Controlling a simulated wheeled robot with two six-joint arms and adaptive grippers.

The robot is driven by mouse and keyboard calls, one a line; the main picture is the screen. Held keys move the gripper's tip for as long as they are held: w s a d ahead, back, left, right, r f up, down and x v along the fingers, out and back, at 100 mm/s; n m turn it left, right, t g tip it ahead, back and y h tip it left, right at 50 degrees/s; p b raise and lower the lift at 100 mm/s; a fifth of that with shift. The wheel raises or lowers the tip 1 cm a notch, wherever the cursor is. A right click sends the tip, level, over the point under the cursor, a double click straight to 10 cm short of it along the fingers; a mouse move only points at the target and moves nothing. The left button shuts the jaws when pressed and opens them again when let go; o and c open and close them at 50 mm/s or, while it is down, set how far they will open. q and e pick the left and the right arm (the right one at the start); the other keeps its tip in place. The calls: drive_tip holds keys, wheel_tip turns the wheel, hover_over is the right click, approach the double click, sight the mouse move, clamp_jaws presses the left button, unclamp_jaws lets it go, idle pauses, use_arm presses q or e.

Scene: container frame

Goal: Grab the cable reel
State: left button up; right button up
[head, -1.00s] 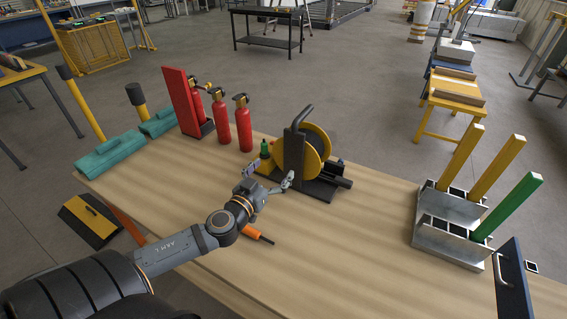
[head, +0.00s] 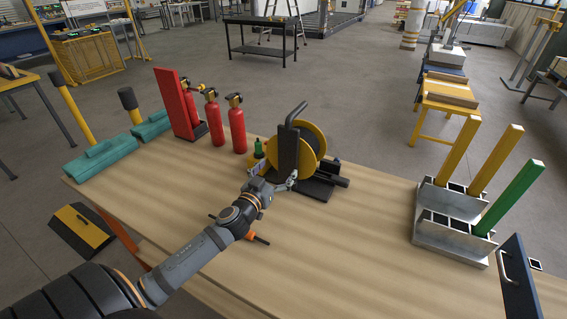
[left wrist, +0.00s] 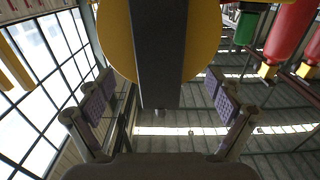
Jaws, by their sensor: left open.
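The cable reel (head: 310,152) stands upright on the wooden table. It has yellow discs, a dark upright frame with a handle on top, and a dark base. My left gripper (head: 275,178) is open at the reel's near side, low in front of the frame. In the left wrist view the reel's dark upright (left wrist: 157,50) and yellow disc fill the upper middle. The open finger pads (left wrist: 163,98) stand on either side of the upright, apart from it. My right gripper is in neither view.
A green-topped bottle (head: 258,149) stands close left of the reel. Red fire extinguishers (head: 237,128) are farther left. An orange-handled tool (head: 252,237) lies under my left arm. A metal holder (head: 450,241) with coloured bars stands at the right. The table's middle right is clear.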

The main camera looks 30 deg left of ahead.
sight(287, 156)
use_arm(q)
drive_tip(key=w+p, duration=0.2)
drive_tip(key=w, duration=0.1)
drive_tip(key=w+p, duration=0.1)
drive_tip(key=p, duration=0.1)
drive_tip(key=shift+w+a+r, duration=0.1)
drive_tip(key=shift+w+r, duration=0.15)
drive_tip(key=shift+w, duration=0.1)
drive_tip(key=shift+w+f, duration=0.15)
drive_tip(key=shift+w, duration=0.1)
drive_tip(key=shift+f, duration=0.1)
drive_tip(key=c, duration=1.8)
drive_tip(key=shift+r, duration=0.3)
drive_tip(key=shift+c, duration=0.5)
drive_tip(key=shift+w+f, duration=0.1)
